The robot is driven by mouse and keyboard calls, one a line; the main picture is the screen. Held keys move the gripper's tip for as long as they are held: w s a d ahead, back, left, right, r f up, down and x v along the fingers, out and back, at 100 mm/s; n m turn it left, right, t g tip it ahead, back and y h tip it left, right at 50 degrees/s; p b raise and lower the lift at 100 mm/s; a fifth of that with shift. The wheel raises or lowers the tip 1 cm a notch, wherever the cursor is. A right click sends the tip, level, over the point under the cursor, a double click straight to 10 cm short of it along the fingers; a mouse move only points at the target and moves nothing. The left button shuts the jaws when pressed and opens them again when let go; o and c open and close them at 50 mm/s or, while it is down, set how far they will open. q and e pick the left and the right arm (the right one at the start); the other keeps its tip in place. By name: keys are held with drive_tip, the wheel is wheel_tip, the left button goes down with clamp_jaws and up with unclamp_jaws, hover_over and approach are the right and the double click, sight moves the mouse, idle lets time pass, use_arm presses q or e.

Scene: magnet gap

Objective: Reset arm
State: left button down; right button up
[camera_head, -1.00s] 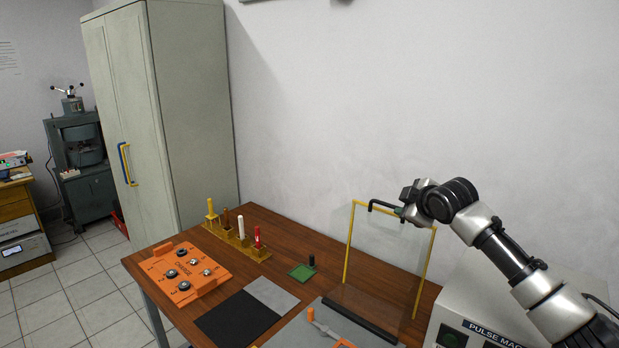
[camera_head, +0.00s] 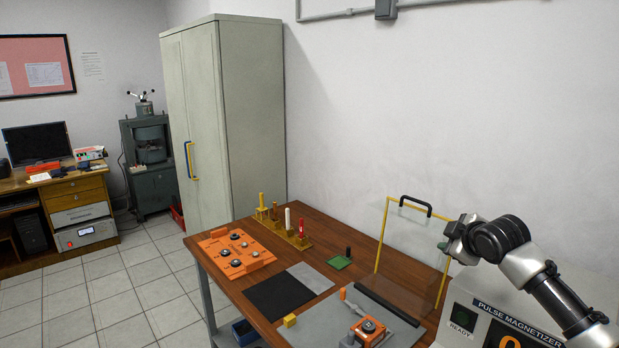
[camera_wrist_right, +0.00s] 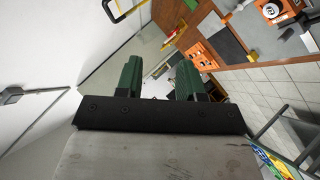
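My right gripper (camera_head: 446,246) hangs in the air at the right of the head view, beside the yellow-framed clear shield. In the right wrist view its two green fingers (camera_wrist_right: 158,72) are spread with nothing between them. The shield's black handle (camera_head: 415,204) is up and to the left of the gripper in the head view, apart from it. The handle also shows in the top left of the right wrist view (camera_wrist_right: 108,10). The shield's yellow frame (camera_head: 381,236) stands upright on the table. My left gripper is not in view.
The wooden table (camera_head: 342,226) holds an orange tray (camera_head: 229,262) with round parts, a rack of coloured posts (camera_head: 290,234), a black mat (camera_head: 279,295) and an orange fixture (camera_head: 368,332). The pulse magnetizer (camera_head: 488,318) stands below my right arm. The wall is behind.

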drive_tip(key=s+a+f+m+g+y, duration=0.1)
drive_tip(key=s+a+f+g, duration=0.1)
drive_tip(key=s+a+f, duration=0.65)
drive_tip(key=s+a+f+m+g+y, duration=0.1)
drive_tip(key=s+a+f+g, duration=0.1)
drive_tip(key=s+a+f, duration=0.7)
drive_tip(key=s+d+f+m+g+h, duration=0.1)
drive_tip(key=s+d+f+m, duration=0.15)
drive_tip(key=s, duration=0.65)
drive_tip(key=s+d+f+m+g+h, duration=0.1)
drive_tip(key=s+d+f+m+g, duration=0.15)
drive_tip(key=s, duration=0.65)
drive_tip(key=s+d+f+m+g+h, duration=0.1)
drive_tip(key=s+f+m, duration=0.2)
drive_tip(key=s, duration=0.7)
wheel_tip(320, 180, down, 26)
drive_tip(key=g, duration=0.1)
drive_tip(key=s+d+f+g, duration=0.1)
drive_tip(key=s+d+f, duration=0.2)
drive_tip(key=s+f, duration=1.3)
drive_tip(key=shift+s+f, duration=0.2)
drive_tip(key=shift+s, duration=0.25)
